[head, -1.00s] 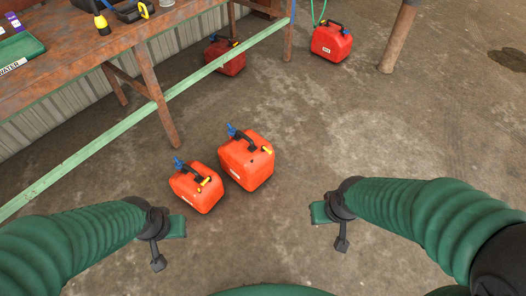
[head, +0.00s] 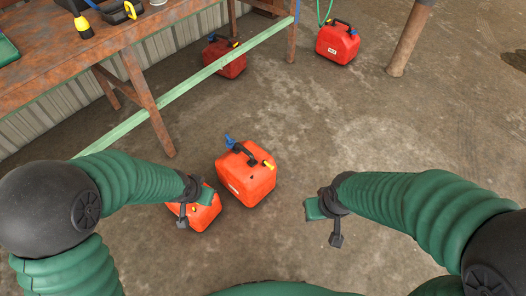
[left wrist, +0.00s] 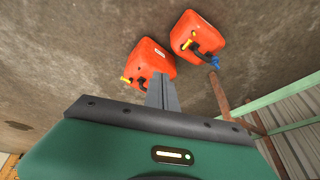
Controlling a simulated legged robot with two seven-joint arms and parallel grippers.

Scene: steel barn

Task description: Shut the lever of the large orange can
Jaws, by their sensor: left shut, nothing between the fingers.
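The large orange can (head: 258,188) stands upright on the floor. It has a black handle, a yellow cap at the right and a blue lever (head: 229,141) sticking up at its far left end. It also shows in the left wrist view (left wrist: 150,58), where my finger hides the lever area. A smaller orange can (head: 203,219) stands beside it, partly behind my left gripper (head: 183,222); its blue part shows in the wrist view (left wrist: 197,28). My left gripper is shut and empty, left of the large can. My right gripper (head: 336,241) appears shut and empty, right of it.
A rusty workbench (head: 120,50) with a green lower rail (head: 180,90) stands at the left. Two more red cans (head: 224,60) (head: 336,45) and a rusty post (head: 408,40) are farther back. The concrete floor right of the large can is clear.

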